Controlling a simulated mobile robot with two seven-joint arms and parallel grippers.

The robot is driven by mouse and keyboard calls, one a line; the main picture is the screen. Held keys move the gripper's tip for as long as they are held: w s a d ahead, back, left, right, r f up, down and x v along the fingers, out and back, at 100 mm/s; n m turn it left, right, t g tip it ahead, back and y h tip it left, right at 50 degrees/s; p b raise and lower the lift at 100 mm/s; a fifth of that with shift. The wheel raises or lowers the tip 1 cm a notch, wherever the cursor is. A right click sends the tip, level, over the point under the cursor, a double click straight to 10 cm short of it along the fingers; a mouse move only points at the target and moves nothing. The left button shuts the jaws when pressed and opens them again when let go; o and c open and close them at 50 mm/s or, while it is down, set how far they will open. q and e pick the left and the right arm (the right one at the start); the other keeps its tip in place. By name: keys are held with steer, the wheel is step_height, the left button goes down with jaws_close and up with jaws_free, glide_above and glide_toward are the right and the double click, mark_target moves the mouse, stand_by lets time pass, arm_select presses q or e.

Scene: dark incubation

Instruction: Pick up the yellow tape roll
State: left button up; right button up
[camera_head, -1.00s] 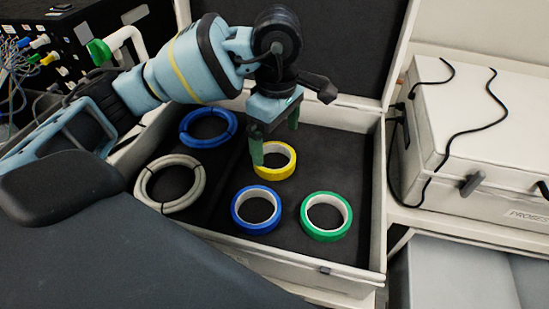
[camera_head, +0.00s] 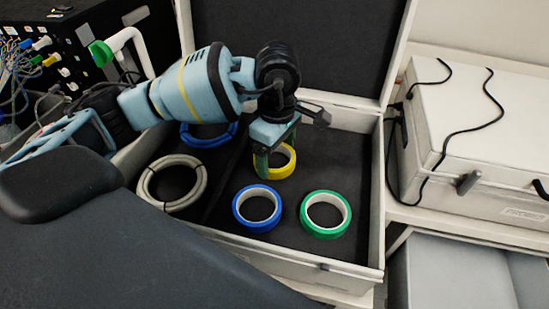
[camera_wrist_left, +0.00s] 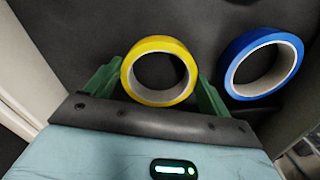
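The yellow tape roll (camera_head: 284,170) lies on the dark floor of the open case, partly hidden behind my left gripper (camera_head: 277,158) in the head view. In the left wrist view the yellow roll (camera_wrist_left: 130,78) sits between the two green fingers of the left gripper (camera_wrist_left: 160,88). One finger is on each side of it, with the tips close to its outer edge. The fingers are spread wide; whether they touch the roll is not clear. My right gripper is not in view.
A blue tape roll (camera_head: 240,221) and a green tape roll (camera_head: 320,233) lie nearer in the case. A grey cable coil (camera_head: 152,184) and a blue coil (camera_head: 203,143) lie left. The case's raised lid (camera_head: 290,45) stands behind. A white box (camera_head: 490,125) is at right.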

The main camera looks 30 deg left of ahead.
arm_select(q)
steer(key=shift+c, duration=1.2)
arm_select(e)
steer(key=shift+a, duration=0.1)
arm_select(q)
steer(key=shift+r, duration=0.15)
